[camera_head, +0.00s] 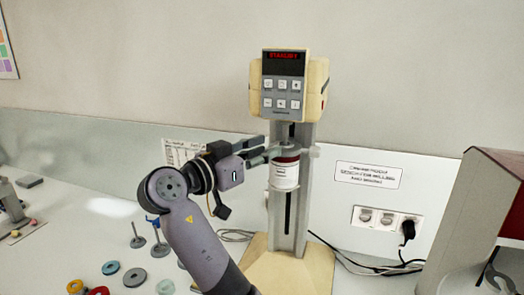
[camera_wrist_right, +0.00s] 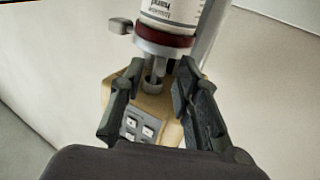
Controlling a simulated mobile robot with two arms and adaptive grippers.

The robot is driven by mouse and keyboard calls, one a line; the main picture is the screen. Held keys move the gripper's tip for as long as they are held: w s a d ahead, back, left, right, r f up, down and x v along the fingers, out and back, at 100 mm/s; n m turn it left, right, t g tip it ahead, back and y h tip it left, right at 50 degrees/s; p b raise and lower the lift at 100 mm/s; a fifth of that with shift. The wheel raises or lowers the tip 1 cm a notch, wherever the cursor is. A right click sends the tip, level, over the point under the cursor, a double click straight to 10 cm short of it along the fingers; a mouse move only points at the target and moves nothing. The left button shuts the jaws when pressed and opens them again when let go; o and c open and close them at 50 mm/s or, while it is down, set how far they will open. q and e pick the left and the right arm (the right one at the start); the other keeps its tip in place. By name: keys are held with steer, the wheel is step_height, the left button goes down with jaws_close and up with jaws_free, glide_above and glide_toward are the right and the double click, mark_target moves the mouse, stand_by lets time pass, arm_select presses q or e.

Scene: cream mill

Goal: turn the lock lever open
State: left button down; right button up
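The cream mill (camera_head: 290,95) stands upright with a lit red display on its head. A white jar (camera_head: 284,175) with a dark red band hangs under a pale collar on the grey column. A small grey tab (camera_head: 314,150), apparently the lock lever, sticks out right of the collar. In the right wrist view, which is upside down, the lever (camera_wrist_right: 118,26) shows left of the collar (camera_wrist_right: 160,47). My right gripper (camera_head: 263,147) is open, left of the collar. In its wrist view, the spindle shows between the spread fingers (camera_wrist_right: 161,70). My left gripper is out of view.
A labelled wall panel (camera_head: 368,176) and sockets (camera_head: 385,218) with a black plug are behind, cables trailing on the bench. A red-sided machine (camera_head: 490,200) stands at right. Coloured rings (camera_head: 110,268) and small metal stands (camera_head: 137,240) lie at lower left.

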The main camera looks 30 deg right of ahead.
steer(key=v, duration=0.7)
steer(key=shift+a, duration=0.2)
